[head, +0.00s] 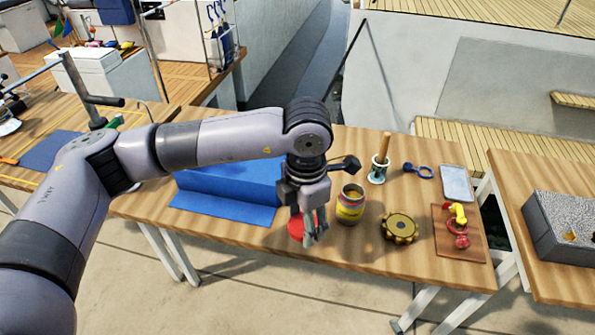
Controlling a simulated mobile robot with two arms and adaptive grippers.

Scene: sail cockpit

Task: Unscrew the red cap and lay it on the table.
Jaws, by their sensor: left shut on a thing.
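My left gripper (309,238) points down over the front part of the wooden table (330,262). It is shut on the red cap (296,227), which shows at the left of its fingers, partly hidden by them. The cap is low, near the tabletop; I cannot tell whether it touches the wood. The jar (350,204), with a red and yellow band, stands upright to the right of the gripper. Its top is uncapped, and the cap is apart from it. My right gripper is not in view.
A blue box (228,181) stands left of the gripper on a blue mat (214,207).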

